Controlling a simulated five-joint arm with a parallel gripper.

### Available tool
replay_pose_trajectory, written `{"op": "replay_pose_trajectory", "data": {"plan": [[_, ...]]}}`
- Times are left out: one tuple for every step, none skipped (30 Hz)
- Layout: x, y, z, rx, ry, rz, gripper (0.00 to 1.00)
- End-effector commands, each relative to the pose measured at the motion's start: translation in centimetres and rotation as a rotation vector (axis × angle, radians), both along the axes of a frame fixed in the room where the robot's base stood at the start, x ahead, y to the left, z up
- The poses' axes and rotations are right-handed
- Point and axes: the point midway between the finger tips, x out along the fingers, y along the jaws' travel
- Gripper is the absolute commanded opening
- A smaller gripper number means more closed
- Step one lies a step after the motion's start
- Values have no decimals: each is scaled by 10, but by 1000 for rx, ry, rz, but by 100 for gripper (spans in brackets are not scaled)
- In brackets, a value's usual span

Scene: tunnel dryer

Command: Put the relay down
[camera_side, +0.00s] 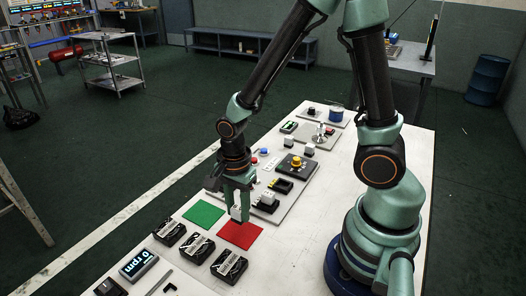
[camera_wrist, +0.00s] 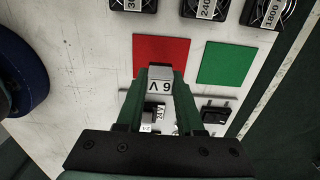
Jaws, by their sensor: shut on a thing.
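The relay (camera_wrist: 159,86) is a small pale grey block with a dark-printed label, a V and a digit that reads as 6 or 9. My gripper (camera_wrist: 159,82) is shut on it, one green finger on each side. In the side view my gripper (camera_side: 238,211) points down, with the relay (camera_side: 236,213) between its fingers at the far edge of the red square (camera_side: 241,236). The red square (camera_wrist: 161,50) also shows just beyond the relay in the wrist view. I cannot tell whether the relay touches the surface.
A green square (camera_side: 203,214) lies left of the red one. Several black fan units (camera_side: 228,267) stand in front, near a blue-screened meter (camera_side: 139,265). Behind my gripper are modules, including one with a yellow button (camera_side: 296,161). A 24 V block (camera_wrist: 154,112) is close below the relay.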

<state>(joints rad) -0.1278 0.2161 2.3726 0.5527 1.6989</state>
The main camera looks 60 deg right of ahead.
Motion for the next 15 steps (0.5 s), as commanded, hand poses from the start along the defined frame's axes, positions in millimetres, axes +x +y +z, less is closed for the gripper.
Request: {"op": "replay_pose_trajectory", "data": {"plan": [[-1, 0, -2, 0, 2, 0, 0], [-1, 0, -4, 0, 2, 0, 0], [-1, 0, -6, 0, 2, 0, 0], [-1, 0, -9, 0, 3, 0, 0], [-2, 0, -12, -1, 5, 0, 0], [-1, 0, -17, -1, 4, 0, 0], [-1, 0, -21, -1, 6, 0, 0], [-1, 0, -24, -1, 5, 0, 0], [-1, 0, -29, -1, 5, 0, 0], [-1, 0, -31, -1, 4, 0, 0], [-1, 0, -34, 0, 3, 0, 0], [-1, 0, -36, 0, 3, 0, 0], [-1, 0, -37, 0, 2, 0, 0], [0, 0, -38, 0, 1, 0, 0], [0, 0, -38, 0, 0, 0, 0]]}}
